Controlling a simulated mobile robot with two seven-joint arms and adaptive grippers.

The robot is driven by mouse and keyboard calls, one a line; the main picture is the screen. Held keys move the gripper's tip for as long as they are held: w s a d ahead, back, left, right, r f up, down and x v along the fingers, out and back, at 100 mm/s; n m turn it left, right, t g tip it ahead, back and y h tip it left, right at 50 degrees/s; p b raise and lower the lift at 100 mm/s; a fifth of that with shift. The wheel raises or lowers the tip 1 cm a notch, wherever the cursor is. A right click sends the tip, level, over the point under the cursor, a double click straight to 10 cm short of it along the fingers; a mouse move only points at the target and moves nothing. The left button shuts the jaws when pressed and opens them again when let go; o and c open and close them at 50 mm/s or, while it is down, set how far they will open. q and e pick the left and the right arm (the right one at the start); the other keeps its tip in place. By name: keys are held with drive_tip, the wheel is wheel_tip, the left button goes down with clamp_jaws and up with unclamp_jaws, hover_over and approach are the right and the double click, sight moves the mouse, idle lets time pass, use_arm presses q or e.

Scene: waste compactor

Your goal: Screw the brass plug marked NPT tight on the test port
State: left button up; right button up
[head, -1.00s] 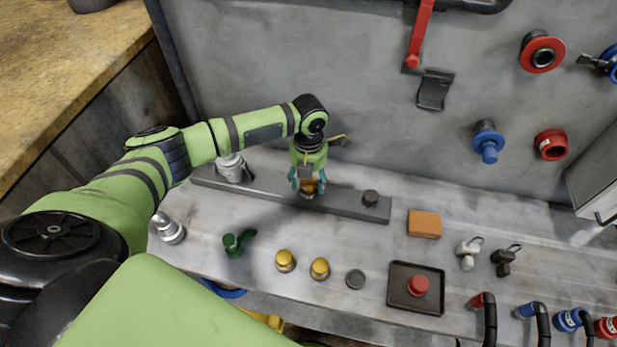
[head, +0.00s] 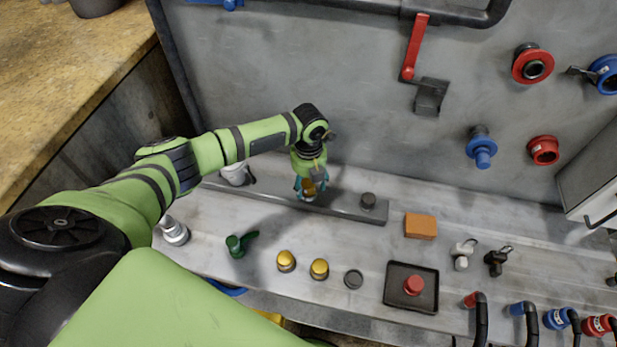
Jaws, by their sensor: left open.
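My left gripper (head: 310,187) points down at the grey strip (head: 345,208) along the back of the bench. Its teal fingertips are open and stand around a brass plug (head: 308,194) on that strip. The fingers partly hide this plug, so I cannot tell how deep it sits, and the port under it is hidden. Two more brass plugs, a left one (head: 286,261) and a right one (head: 319,268), stand on the bench in front. No marking is readable on any of them. My right gripper is not in view.
A dark cap (head: 368,201) sits on the strip's right part. On the bench are a green valve handle (head: 238,244), a dark disc (head: 353,279), an orange block (head: 420,226) and a black tray (head: 396,300) with a red knob (head: 413,285). The grey panel (head: 300,70) rises behind.

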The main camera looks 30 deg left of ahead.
use_arm(q)
drive_tip(key=shift+r+n, duration=0.1)
drive_tip(key=shift+n, duration=1.3)
drive_tip(key=n, duration=0.4)
drive_tip(key=shift+n, duration=0.4)
drive_tip(key=n, duration=0.7)
clamp_jaws()
drive_tip(key=m, duration=0.5)
